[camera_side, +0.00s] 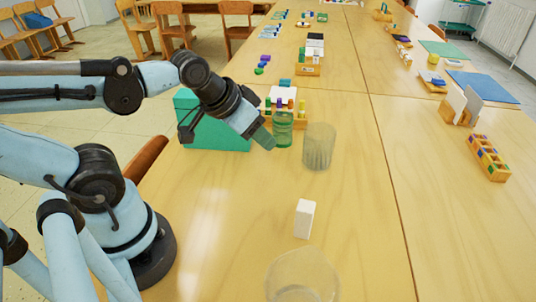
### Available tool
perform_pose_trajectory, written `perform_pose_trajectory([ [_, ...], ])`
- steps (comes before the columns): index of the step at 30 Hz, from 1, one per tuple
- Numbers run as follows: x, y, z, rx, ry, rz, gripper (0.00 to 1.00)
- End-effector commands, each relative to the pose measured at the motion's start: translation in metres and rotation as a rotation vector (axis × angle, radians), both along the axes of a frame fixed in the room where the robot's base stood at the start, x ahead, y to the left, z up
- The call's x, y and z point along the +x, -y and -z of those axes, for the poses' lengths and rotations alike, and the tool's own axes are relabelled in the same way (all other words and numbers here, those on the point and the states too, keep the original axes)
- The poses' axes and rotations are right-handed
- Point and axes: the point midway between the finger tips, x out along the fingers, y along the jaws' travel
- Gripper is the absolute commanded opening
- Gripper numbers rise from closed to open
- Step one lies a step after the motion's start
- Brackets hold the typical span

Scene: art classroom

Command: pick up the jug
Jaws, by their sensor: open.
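No vessel shows a clear handle or spout, so I cannot tell for certain which is the jug. A green see-through vessel (283,130) stands upright on the table, just right of my gripper. A clear ribbed vessel (319,147) stands upright to its right. Another clear vessel (302,276) is at the near edge, partly cut off by the frame. My gripper (262,137) is open and points down and right, its tip beside the green vessel. No held object shows; I cannot tell whether the tip touches the green vessel.
A teal box (222,138) stands behind my gripper, partly hidden by it. A white block (304,218) stands nearer the front. A wooden rack with coloured pegs (287,120) is behind the green vessel. The table (370,240) is bare at front right.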

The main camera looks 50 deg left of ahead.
Motion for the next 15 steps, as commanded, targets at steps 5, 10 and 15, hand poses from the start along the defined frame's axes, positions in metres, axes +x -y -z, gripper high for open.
perform_pose_trajectory([
  [5,0.0,0.0,0.0,0.0,0.0,0.0,0.53],
  [10,0.0,0.0,0.0,0.0,0.0,0.0,0.53],
  [15,0.001,0.016,-0.002,0.027,-0.029,0.108,0.53],
])
